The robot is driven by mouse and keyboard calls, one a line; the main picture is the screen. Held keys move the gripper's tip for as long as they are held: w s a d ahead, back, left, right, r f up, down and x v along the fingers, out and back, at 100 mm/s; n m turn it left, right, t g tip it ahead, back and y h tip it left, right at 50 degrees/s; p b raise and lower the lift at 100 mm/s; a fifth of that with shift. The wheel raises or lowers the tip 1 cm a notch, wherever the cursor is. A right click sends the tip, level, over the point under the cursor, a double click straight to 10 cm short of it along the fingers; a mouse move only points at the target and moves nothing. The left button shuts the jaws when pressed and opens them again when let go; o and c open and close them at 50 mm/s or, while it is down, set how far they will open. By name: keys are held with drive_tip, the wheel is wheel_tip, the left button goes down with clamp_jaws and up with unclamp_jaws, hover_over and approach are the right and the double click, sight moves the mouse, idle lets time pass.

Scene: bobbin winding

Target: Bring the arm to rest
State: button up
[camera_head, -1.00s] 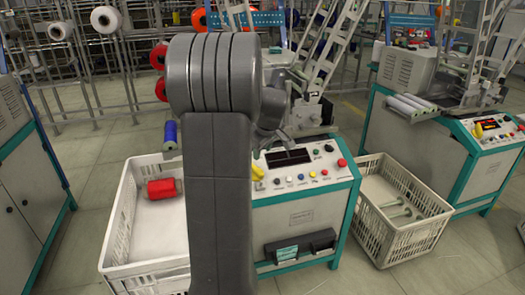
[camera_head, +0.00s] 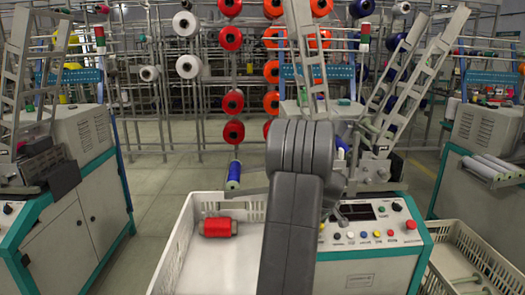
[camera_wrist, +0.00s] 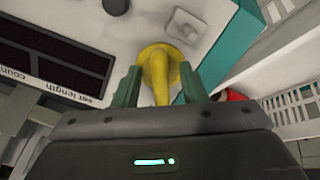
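My arm (camera_head: 291,220) stands in front of the winding machine in the head view. My gripper (camera_wrist: 159,84) shows in the wrist view with its two green fingers apart. Between them is a yellow knob-like part (camera_wrist: 158,65) of the machine's control panel, with gaps showing on both sides. I cannot tell its distance from the fingertips. In the head view the arm hides the gripper's fingers and most of the yellow part. The control panel (camera_head: 370,246) has a dark display (camera_head: 358,212) and several coloured buttons.
A white crate (camera_head: 176,248) left of the machine holds a red bobbin (camera_head: 217,227). A blue bobbin (camera_head: 233,175) is above its far edge. Another crate (camera_head: 480,250) stands at the right. Machines flank both sides. Open floor (camera_head: 158,170) shows behind the crate.

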drive_tip(key=shift+w+f, duration=0.1)
drive_tip(key=shift+f, duration=0.15)
drive_tip(key=shift+r, duration=0.15)
